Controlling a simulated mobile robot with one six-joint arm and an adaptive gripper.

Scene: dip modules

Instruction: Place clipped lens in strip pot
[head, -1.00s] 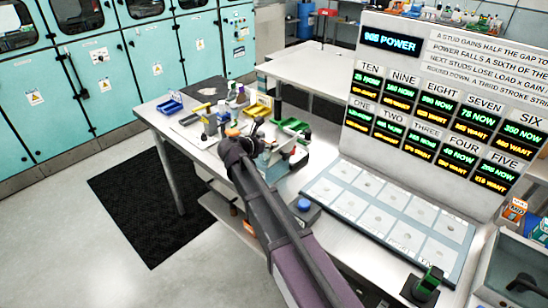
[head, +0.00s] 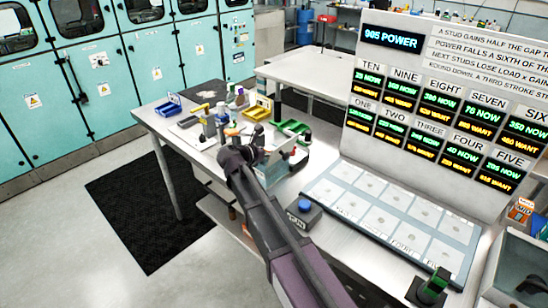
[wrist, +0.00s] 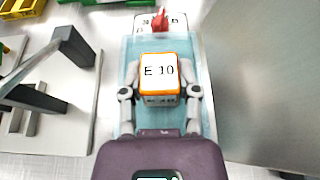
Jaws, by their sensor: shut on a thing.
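My gripper (wrist: 159,94) is shut on a small block (wrist: 159,71) with a white top marked "E 10" and an orange rim. One finger presses each side of it in the wrist view. A pale blue, see-through container or strip (wrist: 144,47) lies beneath and beyond the block. I cannot tell whether the block touches it, or whether it is the strip pot. A red piece (wrist: 160,20) sits by a white label at its far end. No separate clipped lens is clearly identifiable.
A grey stand (wrist: 60,70) is left of my gripper. A pad panel (head: 385,208) and a blue button (head: 304,205) lie to the right.

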